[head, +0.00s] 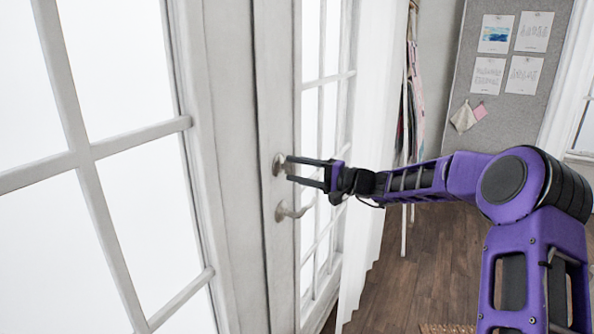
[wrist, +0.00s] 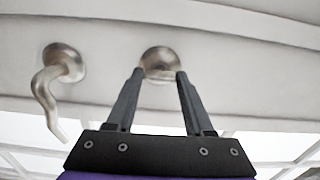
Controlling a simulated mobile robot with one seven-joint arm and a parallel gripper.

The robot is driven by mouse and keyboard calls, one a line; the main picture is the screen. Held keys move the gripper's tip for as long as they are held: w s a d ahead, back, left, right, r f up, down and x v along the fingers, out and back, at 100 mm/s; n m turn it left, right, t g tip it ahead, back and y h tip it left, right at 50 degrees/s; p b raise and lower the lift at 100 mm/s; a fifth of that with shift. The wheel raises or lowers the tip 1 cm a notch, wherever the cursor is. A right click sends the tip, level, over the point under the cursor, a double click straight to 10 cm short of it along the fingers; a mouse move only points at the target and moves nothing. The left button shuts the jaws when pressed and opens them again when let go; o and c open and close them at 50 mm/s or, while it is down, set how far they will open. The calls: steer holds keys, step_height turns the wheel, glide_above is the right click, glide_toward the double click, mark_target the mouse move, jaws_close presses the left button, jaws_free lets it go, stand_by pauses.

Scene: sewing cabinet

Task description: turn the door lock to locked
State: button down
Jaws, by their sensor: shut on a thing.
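The door lock (head: 278,164) is a round metal piece on the white door's stile, above the lever handle (head: 283,211). In the wrist view the lock (wrist: 160,58) sits at the top centre, right of the lever handle (wrist: 62,62). My gripper (head: 289,170) reaches to the lock from the right in the head view. I cannot tell which way the lock is turned.
The white door (head: 270,80) has glass panes, with a fixed glazed panel (head: 85,158) to its left. A white curtain (head: 365,215) hangs just right of the door. A grey pinboard (head: 510,75) stands at the back right. Wooden floor (head: 440,260) is open below my arm.

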steer(key=shift+c, duration=1.4)
jaws_free()
steer(key=shift+d, duration=0.15)
steer(key=v, duration=1.7)
steer(key=shift+p, duration=0.4)
steer(key=shift+s, duration=0.1)
